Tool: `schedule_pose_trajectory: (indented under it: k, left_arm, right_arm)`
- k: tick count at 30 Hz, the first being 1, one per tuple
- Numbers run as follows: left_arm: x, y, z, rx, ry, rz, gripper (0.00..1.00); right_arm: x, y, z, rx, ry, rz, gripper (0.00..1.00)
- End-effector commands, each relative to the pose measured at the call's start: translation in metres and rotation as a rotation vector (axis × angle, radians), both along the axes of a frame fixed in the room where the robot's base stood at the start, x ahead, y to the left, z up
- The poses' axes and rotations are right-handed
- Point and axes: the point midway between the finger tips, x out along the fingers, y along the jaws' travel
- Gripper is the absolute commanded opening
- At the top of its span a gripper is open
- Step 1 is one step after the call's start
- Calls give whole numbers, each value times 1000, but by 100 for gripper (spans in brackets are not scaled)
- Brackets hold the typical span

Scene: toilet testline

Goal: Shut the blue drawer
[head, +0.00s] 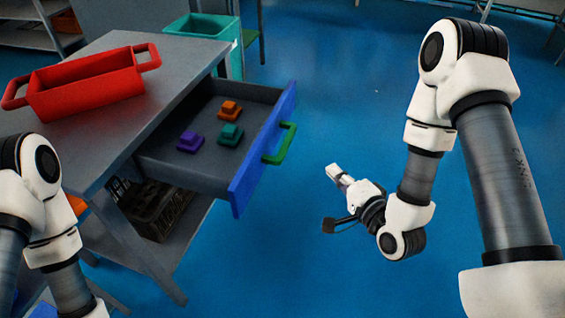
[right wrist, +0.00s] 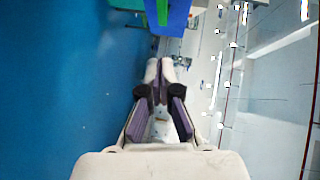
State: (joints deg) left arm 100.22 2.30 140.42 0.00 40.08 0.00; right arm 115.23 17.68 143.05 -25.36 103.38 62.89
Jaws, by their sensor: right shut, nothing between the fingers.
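The blue drawer (head: 262,155) stands open, pulled out to the right from the grey table, with a green handle (head: 280,143) on its blue front. Inside lie an orange block (head: 230,109), a teal block (head: 230,134) and a purple block (head: 190,142). My right gripper (head: 333,171) is shut and empty, to the right of the drawer front and apart from it. In the right wrist view, its fingertips (right wrist: 159,68) are together, and the blue drawer front (right wrist: 170,18) shows beyond them at the top. My left arm is at the left edge; its gripper is out of view.
A red open box (head: 85,88) with handles sits on the grey table (head: 100,135). A teal bin (head: 205,28) stands behind the table. A dark crate (head: 160,210) is on the shelf below the drawer. The blue floor right of the drawer is clear.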

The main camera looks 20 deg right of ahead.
Motion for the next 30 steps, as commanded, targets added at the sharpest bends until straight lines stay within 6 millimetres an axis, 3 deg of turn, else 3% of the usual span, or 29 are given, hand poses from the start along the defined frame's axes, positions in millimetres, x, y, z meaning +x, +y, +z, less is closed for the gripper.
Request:
schedule_pose_trajectory:
  k: [8, 14, 16, 24, 30]
  left_arm:
    - [1, 0, -26, 0, -3, 0, 62]
    - [1, 0, -71, 0, -2, 0, 62]
    - [1, 0, -60, 0, -1, 0, 62]
    - [1, 0, -64, 0, -2, 0, 62]
    - [1, 0, -69, 0, -2, 0, 62]
  right_arm:
    - [13, -2, -3, 1, -30, -9, 0]
    - [31, 1, -11, -2, -32, -9, 0]
    - [46, 4, -3, -6, -29, -7, 0]
    - [104, 14, -11, -3, -27, -8, 0]
    - [121, 40, -18, -4, -23, -7, 0]
